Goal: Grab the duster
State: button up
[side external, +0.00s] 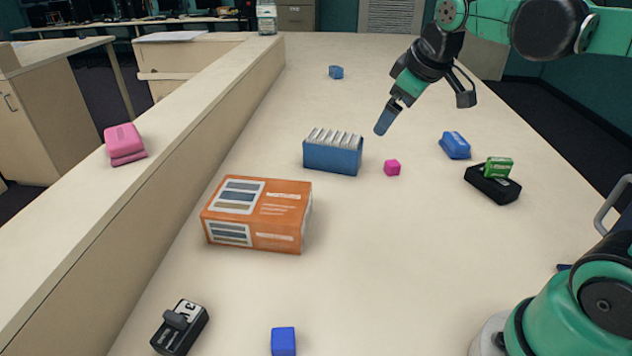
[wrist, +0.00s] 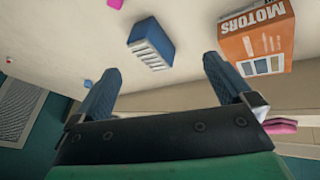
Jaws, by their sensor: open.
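No thing is labelled as a duster, and I cannot tell for sure which one it is. A blue block-like thing (side external: 455,146) lies on the table right of my gripper in the side view. A black block (side external: 491,187) with a small green box (side external: 498,167) on top lies just nearer. A pink two-layered block (side external: 124,143) rests on the raised ledge at left, and its edge shows in the wrist view (wrist: 283,126). My gripper (side external: 384,121) is open and empty above the table; its two fingers stand apart in the wrist view (wrist: 161,72).
A blue box of white cards (side external: 332,157) stands below my gripper, beside a pink cube (side external: 392,168). An orange motors box (side external: 256,214) stands nearer. A small blue thing (side external: 336,72), a black device (side external: 180,327) and a blue cube (side external: 283,341) lie apart. The raised ledge (side external: 190,130) borders the left.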

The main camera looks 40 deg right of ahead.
jog(key=s+a+f+m, duration=0.1)
jog(key=s+a+f, duration=0.1)
jog(key=s+a+f+m+t+y, duration=0.1)
jog(key=s+a+f, duration=0.1)
jog(key=a, duration=0.1)
jog(key=s+a+f+y, duration=0.1)
jog(key=s+a+f, duration=0.1)
jog(key=a, duration=0.1)
jog(key=shift+a+f+m, duration=0.1)
jog(key=shift+f+m, duration=0.15)
jog(key=shift+m, duration=0.15)
jog(key=shift+c, duration=0.4)
jog(key=shift+w, duration=0.1)
